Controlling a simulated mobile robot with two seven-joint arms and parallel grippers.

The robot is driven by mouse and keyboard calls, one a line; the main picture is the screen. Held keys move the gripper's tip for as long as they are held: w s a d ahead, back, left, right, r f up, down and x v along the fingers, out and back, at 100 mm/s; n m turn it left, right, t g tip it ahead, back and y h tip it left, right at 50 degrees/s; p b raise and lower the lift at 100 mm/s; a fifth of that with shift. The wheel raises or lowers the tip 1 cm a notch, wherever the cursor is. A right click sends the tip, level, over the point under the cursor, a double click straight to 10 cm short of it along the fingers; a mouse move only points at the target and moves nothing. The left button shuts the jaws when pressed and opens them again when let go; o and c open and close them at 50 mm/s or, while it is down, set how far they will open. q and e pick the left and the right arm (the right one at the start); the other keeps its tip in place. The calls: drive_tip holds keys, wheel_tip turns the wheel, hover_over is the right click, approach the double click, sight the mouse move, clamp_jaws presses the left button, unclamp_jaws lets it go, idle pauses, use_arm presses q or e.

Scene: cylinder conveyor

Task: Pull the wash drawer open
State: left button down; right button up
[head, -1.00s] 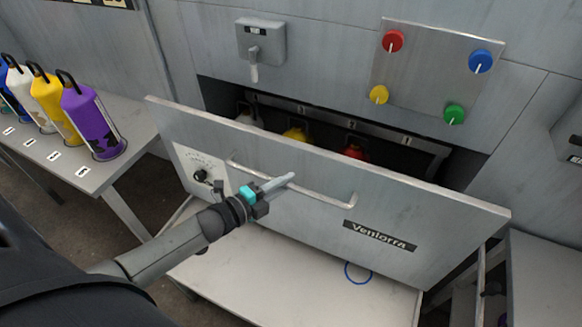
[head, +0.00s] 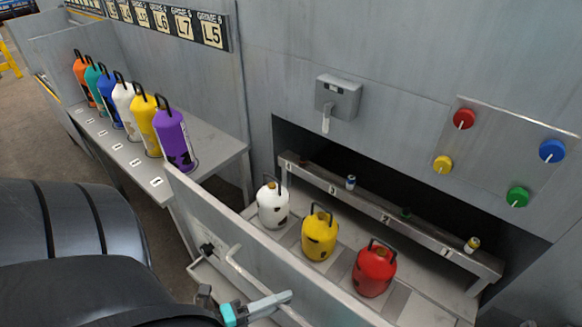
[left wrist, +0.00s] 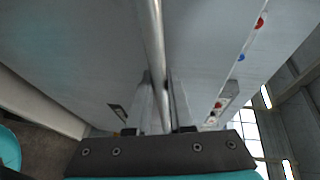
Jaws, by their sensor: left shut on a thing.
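The wash drawer's grey front panel (head: 222,212) stands well out from the wall in the head view, and the drawer is open. Inside it a white cylinder (head: 272,204), a yellow cylinder (head: 320,236) and a red cylinder (head: 374,270) stand upright in a row. The drawer's bar handle (head: 243,272) runs along the outer face. My left gripper (head: 262,306) is at this handle, low in the head view. In the left wrist view the handle (left wrist: 153,45) passes between the fingers (left wrist: 160,105), which are shut on it. My right gripper is not in view.
A side bench (head: 120,150) on the left holds several coloured cylinders, with a purple one (head: 173,140) nearest the drawer. A lever box (head: 338,98) and a panel with coloured knobs (head: 500,150) are on the wall above. A numbered rail (head: 355,198) spans the opening.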

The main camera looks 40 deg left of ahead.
use_arm(q)
drive_tip(key=shift+s, duration=0.45)
drive_tip(key=c, duration=0.8)
unclamp_jaws()
drive_tip(key=b+v, duration=0.1)
drive_tip(key=v, duration=1.4)
drive_tip(key=shift+s+b, duration=0.15)
drive_tip(key=shift+b, duration=0.15)
